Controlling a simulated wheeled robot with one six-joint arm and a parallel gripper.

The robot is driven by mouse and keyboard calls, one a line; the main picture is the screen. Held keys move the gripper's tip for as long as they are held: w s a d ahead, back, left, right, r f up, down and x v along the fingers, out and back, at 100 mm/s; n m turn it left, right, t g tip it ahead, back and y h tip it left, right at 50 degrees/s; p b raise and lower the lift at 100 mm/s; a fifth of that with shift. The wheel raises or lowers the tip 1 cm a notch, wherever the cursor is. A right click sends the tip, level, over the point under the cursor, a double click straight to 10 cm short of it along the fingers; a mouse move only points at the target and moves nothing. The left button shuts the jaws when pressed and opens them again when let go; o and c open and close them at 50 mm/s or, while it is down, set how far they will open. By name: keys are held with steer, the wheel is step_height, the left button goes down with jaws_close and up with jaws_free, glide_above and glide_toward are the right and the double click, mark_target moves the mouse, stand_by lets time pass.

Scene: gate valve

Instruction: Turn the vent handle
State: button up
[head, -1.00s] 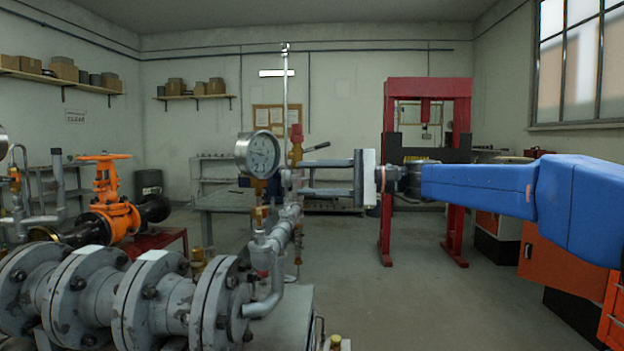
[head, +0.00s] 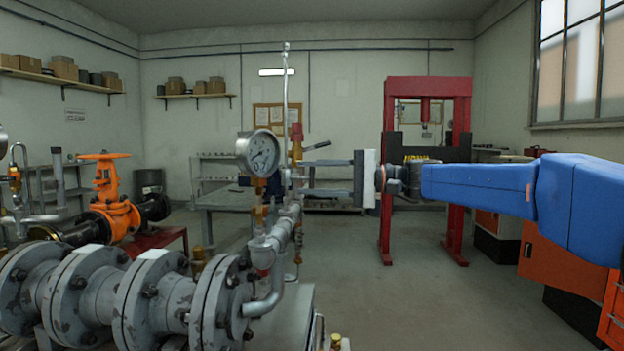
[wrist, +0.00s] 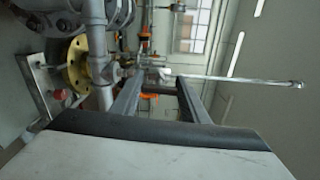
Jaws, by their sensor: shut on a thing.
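My gripper (head: 302,180) reaches in from the right, level, with its fingertips at the valve just right of the pressure gauge (head: 258,153). In the wrist view its two grey fingers (wrist: 156,78) stretch forward to the fitting at the foot of the thin vent pipe (wrist: 240,78). The fingers are shut on a small part there, which I take to be the vent handle; the fingers and fittings mostly hide it. The vent pipe also rises upright above this spot in the head view (head: 286,100).
Flanged grey pipework (head: 150,295) fills the lower left. An orange handwheel valve (head: 115,208) is at left, and a red press frame (head: 388,200) stands behind. The middle floor is clear.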

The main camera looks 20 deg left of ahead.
steer(key=o, duration=1.1)
steer(key=shift+c, duration=0.2)
steer(key=v, duration=1.7)
steer(key=shift+d, duration=0.25)
steer(key=shift+s+f, duration=0.1)
steer(key=s+d+f+m+t+h, duration=0.1)
steer(key=s+d+f+t+h, duration=0.3)
steer(key=s+d+f, duration=1.3)
steer(key=s+d+f+t+h, duration=0.5)
steer(key=s+d+f+h, duration=0.8)
steer(key=s+d+f, duration=0.3)
steer(key=d+f, duration=0.3)
steer(key=f, duration=0.3)
steer(key=shift+s+d+m, duration=0.25)
steer(key=shift+s+m, duration=0.15)
